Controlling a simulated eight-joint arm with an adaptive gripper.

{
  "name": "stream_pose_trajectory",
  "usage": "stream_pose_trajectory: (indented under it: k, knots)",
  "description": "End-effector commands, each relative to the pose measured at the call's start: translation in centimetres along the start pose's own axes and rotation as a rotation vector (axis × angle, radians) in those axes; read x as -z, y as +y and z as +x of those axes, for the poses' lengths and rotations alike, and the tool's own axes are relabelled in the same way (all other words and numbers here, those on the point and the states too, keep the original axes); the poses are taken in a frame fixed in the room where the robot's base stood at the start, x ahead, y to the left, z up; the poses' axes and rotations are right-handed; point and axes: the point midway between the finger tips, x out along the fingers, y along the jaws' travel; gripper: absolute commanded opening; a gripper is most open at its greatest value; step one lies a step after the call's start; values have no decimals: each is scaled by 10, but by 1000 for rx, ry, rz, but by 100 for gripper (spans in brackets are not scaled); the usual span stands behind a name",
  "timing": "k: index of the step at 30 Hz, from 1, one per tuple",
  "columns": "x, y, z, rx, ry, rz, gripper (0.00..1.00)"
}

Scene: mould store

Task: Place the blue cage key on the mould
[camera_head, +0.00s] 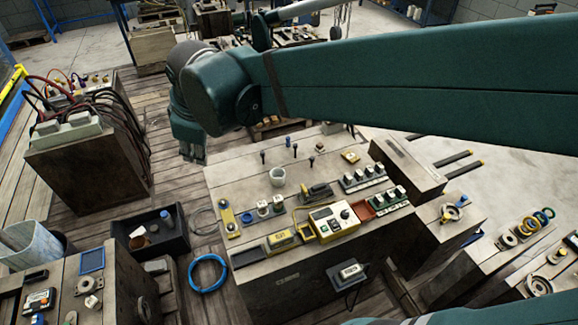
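My gripper (193,156) hangs at the end of the teal arm, left of the middle bench's far edge and above the plank floor. Its fingers are small and dark here, and I cannot tell whether they are open. A small blue upright piece (294,146) stands among dark pegs at the back of the middle bench; it may be the blue cage key, but it is too small to be sure. My gripper is well to its left and apart from it. I cannot tell which thing is the mould.
A cable-covered cabinet (88,166) stands farther left.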

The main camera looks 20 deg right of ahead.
Motion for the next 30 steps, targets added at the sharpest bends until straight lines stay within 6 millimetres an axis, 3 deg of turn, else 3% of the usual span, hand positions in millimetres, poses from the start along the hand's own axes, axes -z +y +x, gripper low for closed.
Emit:
stream_pose_trajectory:
  k: [3, 14, 30]
  knots:
    - [-31, 4, -10, -21, 5, 103, 24]
    - [-115, 3, -35, -83, 33, 417, 24]
    - [-227, -21, -50, -177, 94, 869, 24]
